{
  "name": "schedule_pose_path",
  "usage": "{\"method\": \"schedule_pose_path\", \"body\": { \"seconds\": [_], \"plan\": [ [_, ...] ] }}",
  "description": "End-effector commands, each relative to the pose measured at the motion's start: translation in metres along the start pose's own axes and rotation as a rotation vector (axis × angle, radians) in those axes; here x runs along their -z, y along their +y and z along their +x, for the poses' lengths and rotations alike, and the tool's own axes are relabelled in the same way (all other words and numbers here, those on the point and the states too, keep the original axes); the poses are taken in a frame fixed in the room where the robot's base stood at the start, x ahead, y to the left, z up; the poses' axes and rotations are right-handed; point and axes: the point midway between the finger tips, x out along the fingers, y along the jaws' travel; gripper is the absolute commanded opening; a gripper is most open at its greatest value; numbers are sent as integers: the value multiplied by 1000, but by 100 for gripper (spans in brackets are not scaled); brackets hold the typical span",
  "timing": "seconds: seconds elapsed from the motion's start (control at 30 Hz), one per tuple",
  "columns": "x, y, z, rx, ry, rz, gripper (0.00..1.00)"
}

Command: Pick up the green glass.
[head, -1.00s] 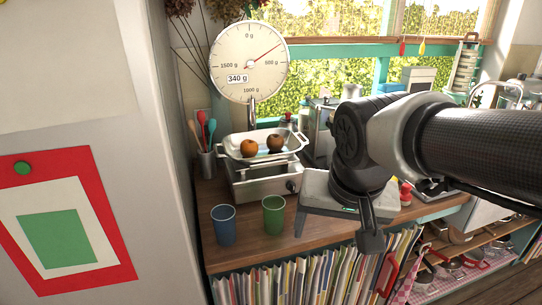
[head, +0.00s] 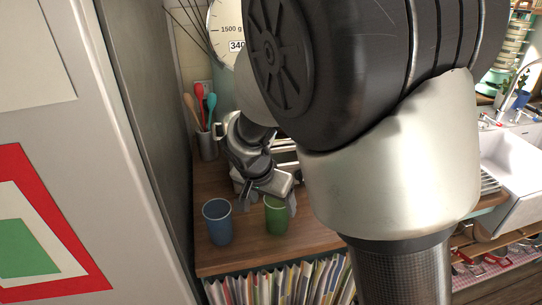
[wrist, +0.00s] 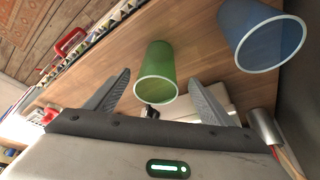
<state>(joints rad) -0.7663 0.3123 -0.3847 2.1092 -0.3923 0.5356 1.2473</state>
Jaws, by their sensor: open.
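The green glass (head: 277,217) stands upright on the wooden counter (head: 240,252), to the right of the blue glass (head: 218,222). In the head view my gripper (head: 280,196) is at the green glass, overlapping its upper part. In the wrist view my gripper (wrist: 160,92) is open, with one finger on each side of the green glass (wrist: 158,72) in the picture. Nothing is held. The wrist view shows the glass's rim towards the camera; I cannot tell whether the fingers reach around it. The blue glass (wrist: 262,38) is beyond the finger on the right.
A metal pot with red and blue utensils (head: 208,140) stands behind the glasses. A grey cabinet side (head: 140,110) bounds the left. Files (head: 285,285) stand below the counter edge.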

Motion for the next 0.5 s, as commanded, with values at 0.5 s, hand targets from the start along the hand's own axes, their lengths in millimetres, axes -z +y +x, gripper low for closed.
{"method": "schedule_pose_path", "body": {
  "seconds": [0.5],
  "plan": [
    [-6, 6, 58, -5, -2, 0, 76]
  ]
}}
